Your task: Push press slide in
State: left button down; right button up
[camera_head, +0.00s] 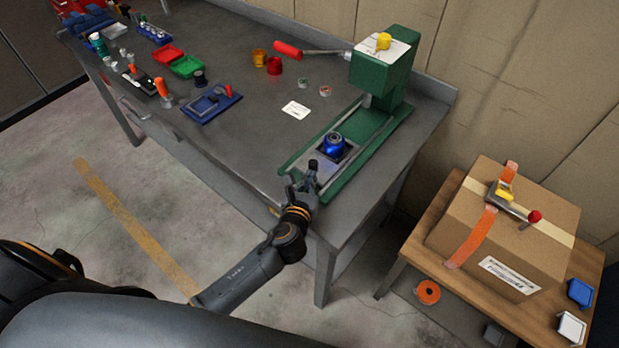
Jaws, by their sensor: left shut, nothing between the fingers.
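The green press (384,78) stands at the right end of the grey workbench, with a red-knobbed lever (290,50) sticking out to its left. Its slide (311,165) is a grey plate at the near end of the green rails, out in front of the press head. A blue round part (333,144) sits on the slide. My left gripper (312,168) is shut and empty, at the near end of the slide. I cannot tell whether it touches the slide. My right gripper is not in view.
The workbench (240,110) holds a white card (295,109), red and yellow cups (274,66), a blue tray (212,103), and red and green trays (187,66). A wooden table (450,283) with a taped cardboard box (510,225) stands at the right.

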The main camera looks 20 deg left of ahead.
pick_arm(q)
jog(key=shift+w+d+r, duration=0.1)
jog(key=shift+w+d, duration=0.05)
jog(key=shift+w, duration=0.35)
jog(key=w+d, duration=0.1)
jog(key=w, duration=0.3)
jog(key=w+d+b, duration=0.1)
jog(key=w+d, duration=0.1)
jog(key=w, duration=0.3)
jog(key=w+d, duration=0.1)
jog(key=w, duration=0.3)
jog(key=shift+w+d+b, duration=0.15)
jog(key=shift+d+b, duration=0.25)
jog(key=shift+w+d, duration=0.1)
jog(key=shift+r, duration=0.2)
